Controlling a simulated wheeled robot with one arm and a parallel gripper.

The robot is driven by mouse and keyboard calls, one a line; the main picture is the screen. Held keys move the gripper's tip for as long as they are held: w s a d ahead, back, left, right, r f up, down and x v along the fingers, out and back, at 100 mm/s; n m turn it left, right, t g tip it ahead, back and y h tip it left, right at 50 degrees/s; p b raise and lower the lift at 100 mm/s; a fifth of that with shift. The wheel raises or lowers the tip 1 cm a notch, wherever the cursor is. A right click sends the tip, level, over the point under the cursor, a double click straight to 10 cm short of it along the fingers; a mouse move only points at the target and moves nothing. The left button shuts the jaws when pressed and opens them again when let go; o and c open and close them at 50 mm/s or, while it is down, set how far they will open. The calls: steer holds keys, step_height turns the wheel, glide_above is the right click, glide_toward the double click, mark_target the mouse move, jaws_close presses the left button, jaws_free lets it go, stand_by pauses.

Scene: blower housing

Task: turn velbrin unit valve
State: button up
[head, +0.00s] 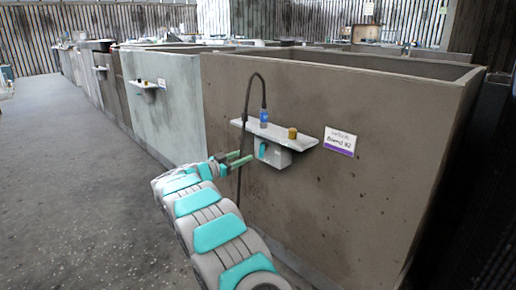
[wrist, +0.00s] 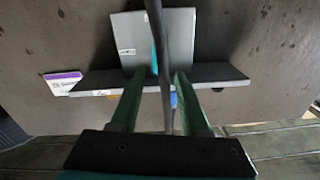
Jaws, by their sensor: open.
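The valve unit is a grey-white box (head: 273,154) under a small shelf on a brown concrete tank. A teal handle (head: 262,151) sits on its left side. In the wrist view the box (wrist: 185,40) is at the top, and a thin teal strip of the handle (wrist: 154,58) shows beside a dark hose. My gripper (head: 249,158) is just left of the box, its green fingers pointing at the handle. In the wrist view my gripper (wrist: 158,78) is open, with the hose crossing between its fingers and partly hiding the handle. Contact cannot be told.
The dark hose (head: 246,100) arches over the shelf (head: 290,133) and hangs down its left side, close to my gripper. A blue bottle (head: 264,117) and a brass-coloured cylinder (head: 292,133) stand on the shelf. A purple-edged label (head: 340,141) is to the right. Floor at left is clear.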

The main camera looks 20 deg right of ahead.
mark_target(262, 150)
steer(key=x, duration=0.7)
steer(key=shift+s+d+g, duration=0.25)
steer(key=shift+d+g, duration=0.05)
steer(key=shift+d, duration=0.2)
steer(key=shift+f, duration=0.15)
jaws_close()
